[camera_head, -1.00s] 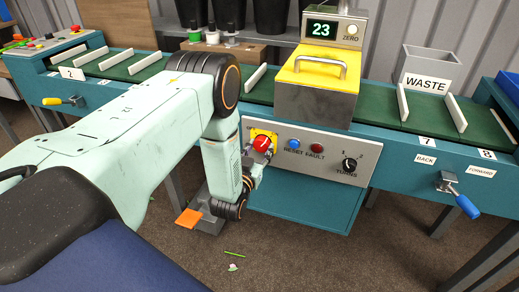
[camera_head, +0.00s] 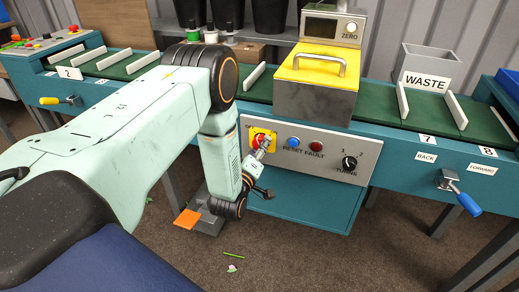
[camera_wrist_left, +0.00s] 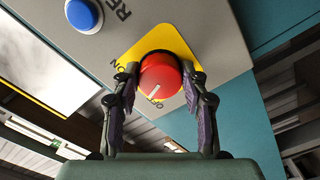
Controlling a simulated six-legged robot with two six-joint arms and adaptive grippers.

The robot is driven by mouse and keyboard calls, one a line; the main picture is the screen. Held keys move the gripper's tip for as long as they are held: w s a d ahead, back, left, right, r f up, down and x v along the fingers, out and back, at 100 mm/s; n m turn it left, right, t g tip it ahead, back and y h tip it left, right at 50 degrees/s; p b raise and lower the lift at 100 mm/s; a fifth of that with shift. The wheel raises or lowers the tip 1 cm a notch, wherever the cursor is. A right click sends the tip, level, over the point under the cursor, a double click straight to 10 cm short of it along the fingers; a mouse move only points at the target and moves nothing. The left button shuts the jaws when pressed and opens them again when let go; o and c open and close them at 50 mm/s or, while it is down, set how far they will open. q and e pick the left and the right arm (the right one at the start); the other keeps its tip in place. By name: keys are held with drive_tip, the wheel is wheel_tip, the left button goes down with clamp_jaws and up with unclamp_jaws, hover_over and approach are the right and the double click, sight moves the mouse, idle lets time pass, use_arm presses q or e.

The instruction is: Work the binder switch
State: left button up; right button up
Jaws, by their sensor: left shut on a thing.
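The binder switch is a red round knob (camera_head: 257,140) on a yellow plate, set in the grey panel of the teal machine. My left gripper (camera_head: 264,147) reaches it from the front. In the left wrist view, the fingers of the left gripper (camera_wrist_left: 160,85) are closed on both sides of the red knob (camera_wrist_left: 161,70). A white mark on the knob points to the OFF label; the ON label is at its upper left. The display (camera_head: 321,28) above the yellow-lidded binder (camera_head: 315,90) is dark. My right gripper is not in view.
A blue reset button (camera_head: 293,142), a red fault lamp (camera_head: 316,146) and a black turns knob (camera_head: 349,163) sit right of the switch. A blue-handled lever (camera_head: 460,196) projects at the right. An orange pedal (camera_head: 187,218) is on the floor below.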

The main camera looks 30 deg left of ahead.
use_arm(q)
drive_tip(key=n, duration=0.2)
drive_tip(key=n+b, duration=0.1)
drive_tip(key=n, duration=0.2)
drive_tip(key=shift+a+r, duration=0.15)
drive_tip(key=shift+r, duration=0.05)
drive_tip(key=shift+n, duration=0.3)
drive_tip(key=o, duration=1)
drive_tip(key=shift+o, duration=0.7)
drive_tip(key=v, duration=1.2)
drive_tip(key=shift+d, duration=0.2)
